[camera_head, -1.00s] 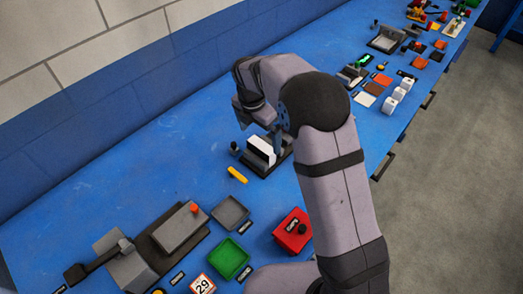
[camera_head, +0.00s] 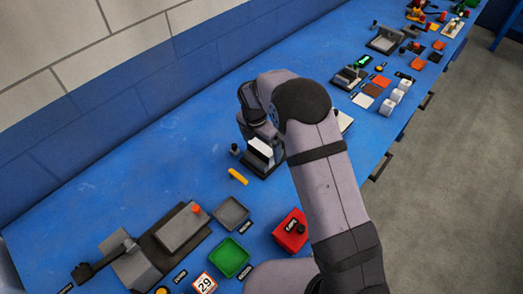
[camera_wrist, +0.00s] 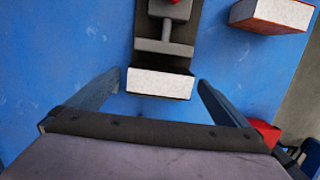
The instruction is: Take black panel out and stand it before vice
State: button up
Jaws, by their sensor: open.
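The black panel (camera_wrist: 158,84) shows its white top edge with a dark face below it. It stands upright at the near end of the vice (camera_wrist: 164,46), which has grey jaws on a dark base. In the head view the panel's white edge (camera_head: 260,148) shows in the vice (camera_head: 262,167), partly behind my arm. My gripper (camera_wrist: 160,76) is open, with one finger on each side of the panel and visible gaps between. Whether the fingertips are level with the panel is hard to tell. In the head view my wrist hides the fingertips.
A second white-topped panel with a reddish side (camera_wrist: 270,14) stands to the right; the head view shows its pale top (camera_head: 345,120) beside my arm. A yellow marker (camera_head: 238,176) lies in front of the vice. Clear blue bench lies to the left.

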jog(key=shift+w+f, duration=0.1)
jog(key=shift+f, duration=0.45)
jog(key=shift+c, duration=0.6)
jog(key=c, duration=1.1)
jog(key=shift+o, duration=0.2)
jog(key=shift+r, duration=0.1)
notch_tip(320, 180, up, 28)
jog(key=b, duration=0.3)
